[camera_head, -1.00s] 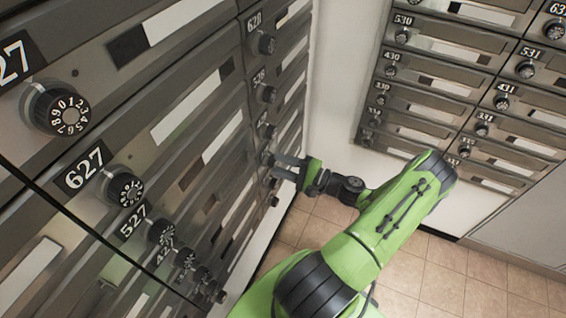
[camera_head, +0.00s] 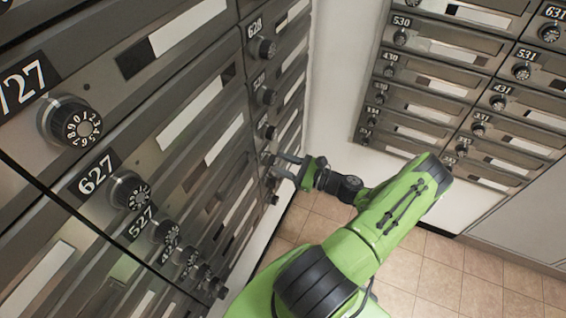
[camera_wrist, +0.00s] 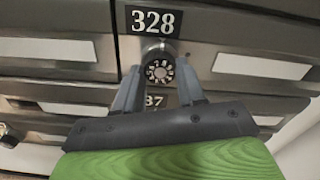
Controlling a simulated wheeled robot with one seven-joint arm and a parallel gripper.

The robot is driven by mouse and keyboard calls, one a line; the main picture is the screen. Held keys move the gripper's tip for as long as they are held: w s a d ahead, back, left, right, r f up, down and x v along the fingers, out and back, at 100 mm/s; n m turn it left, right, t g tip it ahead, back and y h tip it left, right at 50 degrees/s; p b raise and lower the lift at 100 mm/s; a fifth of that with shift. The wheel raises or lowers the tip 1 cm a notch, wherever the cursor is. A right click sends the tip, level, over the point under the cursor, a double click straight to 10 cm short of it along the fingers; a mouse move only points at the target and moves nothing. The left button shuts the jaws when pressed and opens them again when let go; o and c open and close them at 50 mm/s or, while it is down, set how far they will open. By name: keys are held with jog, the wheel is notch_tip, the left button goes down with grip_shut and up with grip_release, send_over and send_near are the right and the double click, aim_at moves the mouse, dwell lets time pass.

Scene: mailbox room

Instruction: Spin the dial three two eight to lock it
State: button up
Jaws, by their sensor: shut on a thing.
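The mailbox marked 328 shows at the top of the wrist view, its black number plate (camera_wrist: 153,22) above a round black dial (camera_wrist: 160,70) with white digits. The dial sits on a silver collar. My gripper (camera_wrist: 160,82) has one finger on each side of this dial and is shut on it. In the head view, my gripper (camera_head: 278,162) reaches the left wall of mailboxes low near the corner, and the dial is mostly hidden there by its fingers. I cannot read which digit is at the mark.
Other dials stand close by on the left wall, including those of 628 (camera_head: 264,48) and 627 (camera_head: 130,190). A second mailbox wall (camera_head: 450,80) stands at the right. The tiled floor (camera_head: 420,270) is clear.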

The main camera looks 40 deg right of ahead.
jog(key=shift+m, duration=1.7)
jog(key=o, duration=1.1)
jog(key=shift+c, duration=0.2)
jog(key=v, duration=1.5)
jog(key=shift+s, duration=0.4)
jog(key=shift+d, duration=0.1)
